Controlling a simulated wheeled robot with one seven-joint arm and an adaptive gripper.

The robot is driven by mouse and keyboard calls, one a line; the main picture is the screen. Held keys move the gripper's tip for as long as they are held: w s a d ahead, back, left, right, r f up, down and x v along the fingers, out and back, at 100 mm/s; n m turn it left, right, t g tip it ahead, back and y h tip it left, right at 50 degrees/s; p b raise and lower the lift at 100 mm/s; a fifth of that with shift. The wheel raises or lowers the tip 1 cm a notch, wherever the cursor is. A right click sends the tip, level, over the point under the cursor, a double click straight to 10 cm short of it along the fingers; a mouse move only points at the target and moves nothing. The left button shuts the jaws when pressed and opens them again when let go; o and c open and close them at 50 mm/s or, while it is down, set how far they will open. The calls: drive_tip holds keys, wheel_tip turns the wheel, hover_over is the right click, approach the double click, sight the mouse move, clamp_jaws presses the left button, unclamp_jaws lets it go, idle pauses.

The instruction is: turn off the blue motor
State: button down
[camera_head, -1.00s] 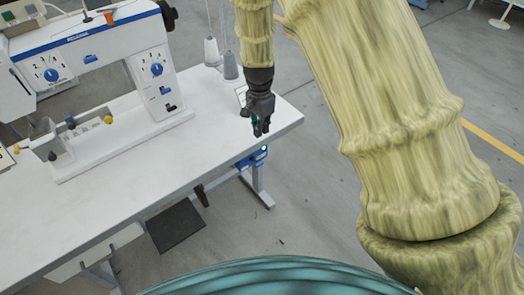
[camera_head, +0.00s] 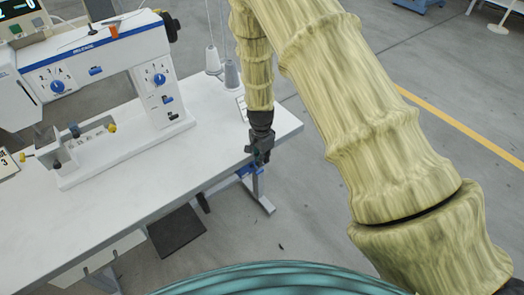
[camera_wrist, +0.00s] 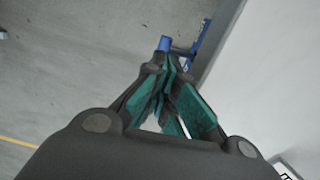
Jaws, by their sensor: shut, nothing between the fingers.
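A blue part (camera_head: 246,170), probably the blue motor, shows under the front right edge of the white table (camera_head: 150,180). Most of it is hidden by the tabletop and my gripper, and I cannot make out a switch on it. My gripper (camera_head: 262,159) points down just off the table's right front edge, in front of the blue part. In the wrist view my gripper (camera_wrist: 165,68) has its dark fingers with green pads closed together and empty. A blue piece (camera_wrist: 165,43) shows just beyond the fingertips; I cannot tell whether they touch it.
A white and blue machine (camera_head: 110,90) stands on the table at left. Two thread cones (camera_head: 222,68) stand near the back right. A dark pedal (camera_head: 177,231) and a table leg (camera_head: 258,195) are below.

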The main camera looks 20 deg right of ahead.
sight(256, 169)
drive_tip(key=shift+s+f+p, duration=0.1)
drive_tip(key=shift+f+p, duration=0.2)
drive_tip(key=shift+f, duration=1.05)
drive_tip(key=shift+a+f, duration=0.15)
